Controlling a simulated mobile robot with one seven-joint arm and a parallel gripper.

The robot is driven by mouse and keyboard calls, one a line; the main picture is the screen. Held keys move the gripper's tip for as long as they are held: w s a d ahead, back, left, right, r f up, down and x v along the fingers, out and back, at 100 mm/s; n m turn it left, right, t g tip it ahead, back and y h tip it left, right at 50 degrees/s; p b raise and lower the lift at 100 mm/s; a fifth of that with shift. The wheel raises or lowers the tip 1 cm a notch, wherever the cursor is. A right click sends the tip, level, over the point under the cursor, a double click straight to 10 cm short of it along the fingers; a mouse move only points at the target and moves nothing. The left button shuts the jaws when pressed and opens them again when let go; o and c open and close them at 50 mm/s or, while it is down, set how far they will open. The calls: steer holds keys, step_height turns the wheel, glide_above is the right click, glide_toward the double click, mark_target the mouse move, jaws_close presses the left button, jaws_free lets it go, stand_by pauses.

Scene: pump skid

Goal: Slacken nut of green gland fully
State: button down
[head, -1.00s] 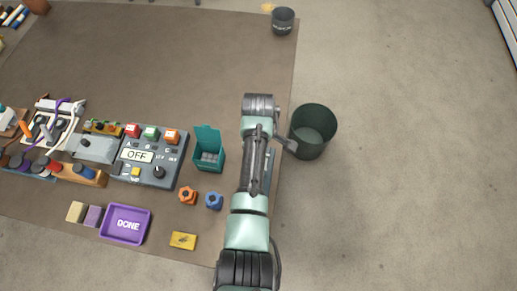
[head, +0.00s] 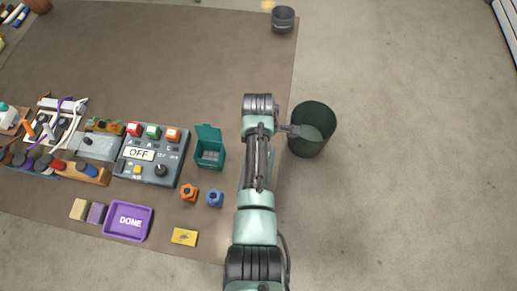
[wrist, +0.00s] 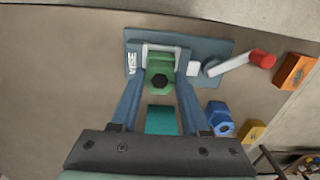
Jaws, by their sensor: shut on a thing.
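The green gland (wrist: 161,73) sits at the vise (wrist: 134,62), with a dark hexagonal centre facing the wrist camera. My gripper (wrist: 164,66) has one blue-grey finger on each side of the gland's green nut and is shut on it. A teal block (wrist: 161,120) shows between the fingers, nearer the palm; I cannot tell whether it belongs to the gland. In the head view my arm hides the gland, the fingers and most of the vise.
The vise has a red-ended handle (wrist: 262,59). An orange hex piece (head: 189,193), a blue one (head: 215,198) and a yellow card (head: 184,237) lie left of my arm. A teal lidded box (head: 210,155) and control box (head: 152,155) stand beyond. A dark bin (head: 312,130) stands right.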

steer(key=shift+w, duration=0.1)
steer(key=shift+c, duration=1.9)
jaws_free()
steer(key=shift+r, duration=0.1)
step_height(320, 180, up, 13)
steer(key=shift+b, duration=0.4)
